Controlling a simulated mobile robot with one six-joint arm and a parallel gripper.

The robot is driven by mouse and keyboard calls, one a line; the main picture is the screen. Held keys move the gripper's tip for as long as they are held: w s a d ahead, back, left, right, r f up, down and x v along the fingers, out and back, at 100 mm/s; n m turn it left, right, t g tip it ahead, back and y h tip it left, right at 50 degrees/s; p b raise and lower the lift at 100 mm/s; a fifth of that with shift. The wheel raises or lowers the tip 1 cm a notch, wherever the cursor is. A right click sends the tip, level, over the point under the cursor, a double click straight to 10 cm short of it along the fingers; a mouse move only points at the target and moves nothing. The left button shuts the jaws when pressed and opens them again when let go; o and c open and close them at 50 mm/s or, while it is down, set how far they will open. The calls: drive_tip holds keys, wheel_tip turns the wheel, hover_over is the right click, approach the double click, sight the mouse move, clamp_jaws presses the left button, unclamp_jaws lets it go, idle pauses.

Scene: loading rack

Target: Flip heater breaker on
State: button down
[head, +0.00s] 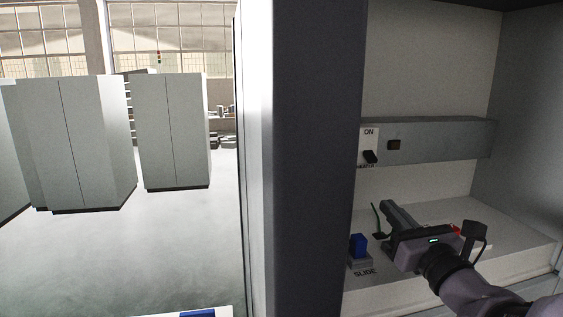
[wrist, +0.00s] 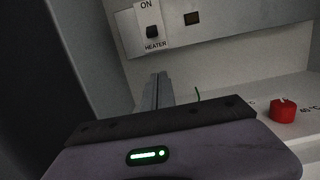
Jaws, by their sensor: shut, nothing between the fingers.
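The heater breaker is a black toggle (head: 370,157) on a white plate marked ON above and HEATER below. It is on the grey strip along the cabinet's back wall, and its lever sits low on the plate, below ON. The wrist view shows the toggle (wrist: 152,32) at the top, left of centre. My gripper (head: 388,206) is inside the cabinet, below and slightly right of the breaker in the head view, apart from it. Its fingers (wrist: 160,77) are shut with nothing between them and point toward the back wall.
A dark square window (head: 394,145) is right of the breaker. A blue block (head: 358,245) stands on the shelf by the SLIDE label, left of my gripper. A red knob (wrist: 282,110) is on the shelf to the right. A dark post (head: 305,160) bounds the cabinet's left side.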

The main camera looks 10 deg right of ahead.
sight(367, 165)
drive_tip(key=w+r+p, duration=0.1)
drive_tip(key=w, duration=0.1)
drive_tip(key=w+r+p, duration=0.3)
drive_tip(key=w+r, duration=0.1)
drive_tip(key=w, duration=0.1)
drive_tip(key=shift+r, duration=0.15)
drive_tip(key=shift+w, duration=0.2)
drive_tip(key=shift+s+r+g+p, duration=0.15)
drive_tip(key=shift+s+g+p, duration=0.2)
drive_tip(key=shift+p, duration=0.55)
